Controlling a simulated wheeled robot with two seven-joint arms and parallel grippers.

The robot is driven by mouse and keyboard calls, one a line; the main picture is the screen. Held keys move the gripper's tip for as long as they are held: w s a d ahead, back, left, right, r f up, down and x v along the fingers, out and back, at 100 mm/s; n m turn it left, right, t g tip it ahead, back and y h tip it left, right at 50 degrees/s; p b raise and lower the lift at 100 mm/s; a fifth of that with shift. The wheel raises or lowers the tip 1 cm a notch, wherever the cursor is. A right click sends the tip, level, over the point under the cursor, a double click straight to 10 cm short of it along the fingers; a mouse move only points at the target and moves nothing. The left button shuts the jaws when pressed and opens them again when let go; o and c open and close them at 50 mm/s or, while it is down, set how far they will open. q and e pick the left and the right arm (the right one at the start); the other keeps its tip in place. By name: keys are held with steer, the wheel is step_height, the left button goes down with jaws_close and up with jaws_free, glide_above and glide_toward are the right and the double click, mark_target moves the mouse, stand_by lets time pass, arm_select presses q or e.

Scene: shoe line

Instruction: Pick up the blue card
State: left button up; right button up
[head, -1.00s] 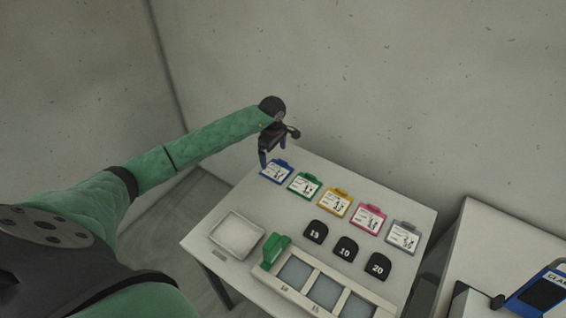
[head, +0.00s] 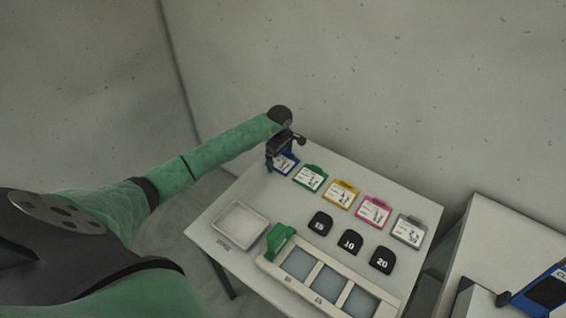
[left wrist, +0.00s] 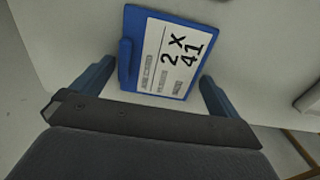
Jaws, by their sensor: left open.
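The blue card (head: 287,163) lies on the white table at its far left, first in a row of cards. In the left wrist view the blue card (left wrist: 165,55) has a white label reading "2 X 41". My left gripper (head: 279,166) is right at the card and hides part of it in the head view. In the left wrist view the left gripper (left wrist: 152,80) is open, with one blue finger on each side of the card's near part. I cannot tell whether the fingers touch it. My right gripper is not in view.
Green (head: 311,177), yellow (head: 341,194), pink (head: 373,211) and grey (head: 408,231) cards continue the row. Black weights 15 (head: 320,223), 10 (head: 350,243) and 20 (head: 382,261), a white tray (head: 240,226) and a compartment rack (head: 330,284) with a green piece (head: 280,238) are nearer.

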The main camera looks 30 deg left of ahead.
arm_select(q)
steer(key=shift+c, duration=0.4)
steer(key=c, duration=0.9)
